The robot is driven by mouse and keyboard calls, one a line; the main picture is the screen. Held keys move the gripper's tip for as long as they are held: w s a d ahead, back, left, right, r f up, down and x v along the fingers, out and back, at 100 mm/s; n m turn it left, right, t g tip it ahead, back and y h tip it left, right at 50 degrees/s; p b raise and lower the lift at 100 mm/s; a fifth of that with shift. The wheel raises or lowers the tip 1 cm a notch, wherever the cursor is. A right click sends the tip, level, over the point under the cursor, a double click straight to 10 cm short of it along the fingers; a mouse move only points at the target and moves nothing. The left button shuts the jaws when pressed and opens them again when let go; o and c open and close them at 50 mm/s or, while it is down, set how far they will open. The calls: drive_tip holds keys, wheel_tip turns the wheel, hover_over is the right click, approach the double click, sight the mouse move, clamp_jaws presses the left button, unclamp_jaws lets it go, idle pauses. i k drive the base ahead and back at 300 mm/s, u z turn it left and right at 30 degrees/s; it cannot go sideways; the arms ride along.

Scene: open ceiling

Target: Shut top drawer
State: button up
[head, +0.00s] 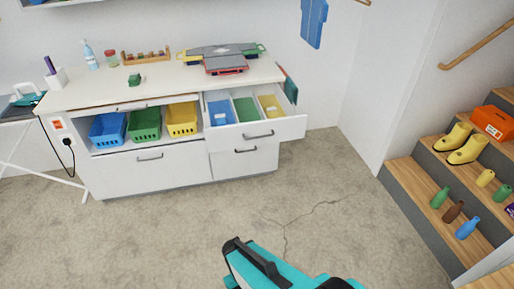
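The top drawer (286,131) is at the right end of a white cabinet. It is pulled out toward the room, with its inside showing. Its front has a dark bar handle (258,135). Blue, green and yellow compartments or trays lie inside it. A lower drawer (232,162) under it looks closed. A teal and black part of my arm shows at the bottom edge of the view, well apart from the drawer with bare floor between.
The cabinet top (160,84) holds a bottle, a jar, a rack and a grey device. Blue, green and yellow baskets (145,124) stand in the open shelf to the left. Wooden steps (418,192) with boots and bottles stand at the right. The concrete floor (190,225) before the cabinet is clear.

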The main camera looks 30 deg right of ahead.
sight(244, 107)
drive_tip(key=u, duration=0.05)
drive_tip(key=k, duration=1.05)
drive_tip(key=z, duration=0.55)
drive_tip(key=i, duration=1)
drive_tip(key=z, duration=0.05)
